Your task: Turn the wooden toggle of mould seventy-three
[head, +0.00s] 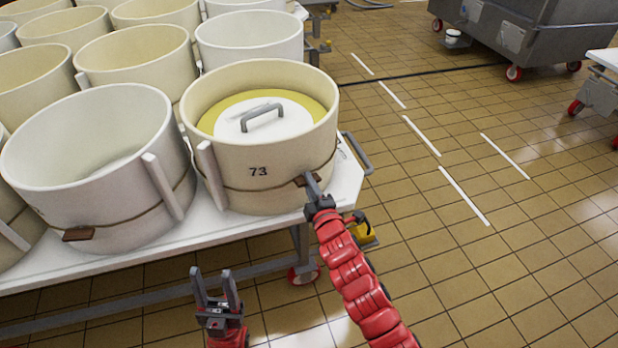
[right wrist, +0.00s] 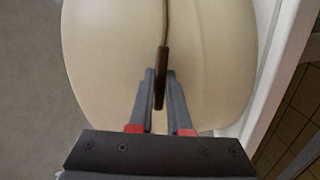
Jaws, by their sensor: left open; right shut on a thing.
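Mould seventy-three (head: 255,150) is a cream round mould marked 73, standing at the front right corner of the white table. A yellow disc and a white lid with a grey handle (head: 263,117) sit inside it. A brown cord runs round its wall to a small dark wooden toggle (head: 305,181). My right gripper (head: 312,185) is at the toggle. In the right wrist view its two fingers are on either side of the toggle (right wrist: 160,78), shut on it. My left gripper (head: 216,283) is open and empty, below and in front of the table edge.
A larger cream mould (head: 95,165) with its own brown toggle (head: 79,234) stands just left of mould seventy-three. Several more moulds stand behind. The white table (head: 343,190) ends right of mould seventy-three. The tiled floor to the right is mostly clear, with a grey wheeled vat (head: 545,40) at the back.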

